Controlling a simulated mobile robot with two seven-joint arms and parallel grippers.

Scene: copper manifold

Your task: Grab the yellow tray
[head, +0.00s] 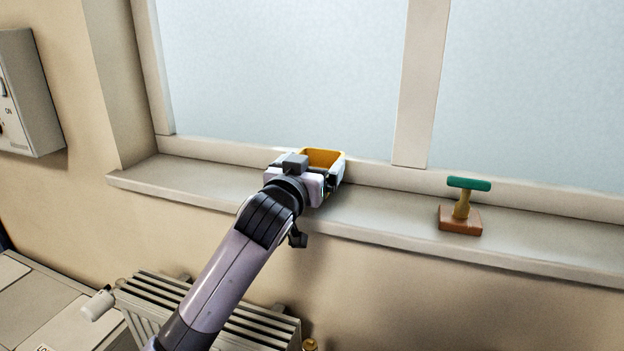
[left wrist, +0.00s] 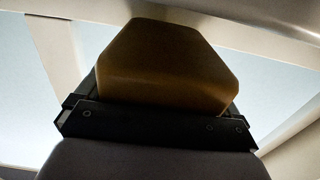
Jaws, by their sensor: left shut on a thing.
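The yellow tray (head: 323,158) is at the window sill in the head view, with its open top and yellow inside showing. My left gripper (head: 332,180) reaches it from the front and is shut on it. The gripper hides most of the tray's front and lower part, so I cannot tell whether it touches the sill. In the left wrist view the tray (left wrist: 168,65) fills the middle, dark and brownish, between the fingers of the gripper (left wrist: 155,125). My right gripper is in neither view.
A stamp-like tool with a green handle (head: 468,184) and wooden base (head: 460,219) stands on the sill (head: 390,215) to the right. The window (head: 280,75) is behind. A radiator (head: 255,325) is below, and a grey box (head: 28,95) hangs on the left wall.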

